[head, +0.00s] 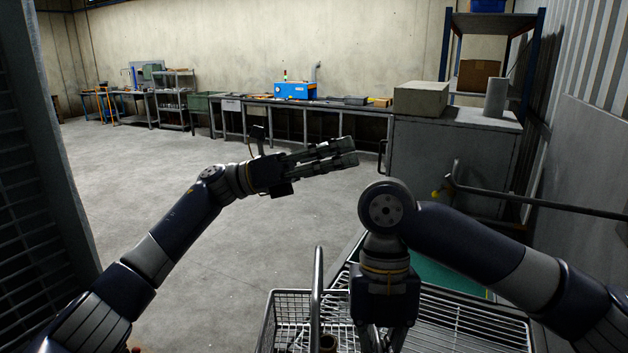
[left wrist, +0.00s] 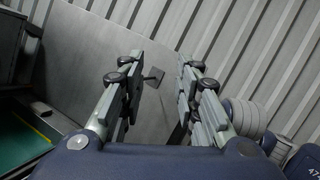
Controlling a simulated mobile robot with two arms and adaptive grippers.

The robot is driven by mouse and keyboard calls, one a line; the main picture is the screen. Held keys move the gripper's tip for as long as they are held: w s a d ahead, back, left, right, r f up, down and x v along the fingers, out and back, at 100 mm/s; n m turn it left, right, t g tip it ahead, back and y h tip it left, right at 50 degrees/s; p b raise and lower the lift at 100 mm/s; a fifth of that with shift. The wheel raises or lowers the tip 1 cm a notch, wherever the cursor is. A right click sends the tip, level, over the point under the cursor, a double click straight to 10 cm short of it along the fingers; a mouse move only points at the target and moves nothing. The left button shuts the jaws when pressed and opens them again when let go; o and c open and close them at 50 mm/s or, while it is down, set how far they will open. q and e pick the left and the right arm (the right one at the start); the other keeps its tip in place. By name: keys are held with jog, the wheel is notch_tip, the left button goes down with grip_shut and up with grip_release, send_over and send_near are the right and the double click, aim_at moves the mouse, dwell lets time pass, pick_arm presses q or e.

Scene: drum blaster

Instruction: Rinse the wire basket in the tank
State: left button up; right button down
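The wire basket (head: 290,305) is at the bottom centre of the head view, its front cut off by the frame. A grey bar (head: 318,285), seemingly its handle, rises over it, and a brownish round part (head: 328,344) shows inside. The tank shows green (head: 450,274) behind a wire rack (head: 470,325), right of the basket. My right gripper (head: 385,342) points down beside the basket's right side; its fingertips are cut off, so its grip is hidden. My left gripper (head: 354,152) is raised, well away from the basket. In the left wrist view its fingers (left wrist: 160,100) stand apart with nothing between them.
A grey cabinet (head: 440,160) with a box (head: 421,98) on it stands beyond the tank. A bent pipe (head: 540,200) reaches in from the right. A long bench (head: 330,106) with a blue box (head: 295,91) lines the back wall. The floor (head: 230,260) at left centre is clear.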

pick_arm(q)
jog(key=s+d+r+m+g+y, duration=0.1)
jog(key=s+r+m+g+y, duration=0.3)
jog(key=s+r+m, duration=0.3)
pick_arm(e)
jog(key=shift+r, duration=0.1)
pick_arm(q)
jog(key=m+t+y, duration=0.4)
jog(key=m+y, duration=1.1)
jog(key=y, duration=0.2)
send_over(316, 271)
notch_tip(316, 271, down, 3)
notch_tip(316, 271, down, 12)
jog(key=shift+r, duration=0.15)
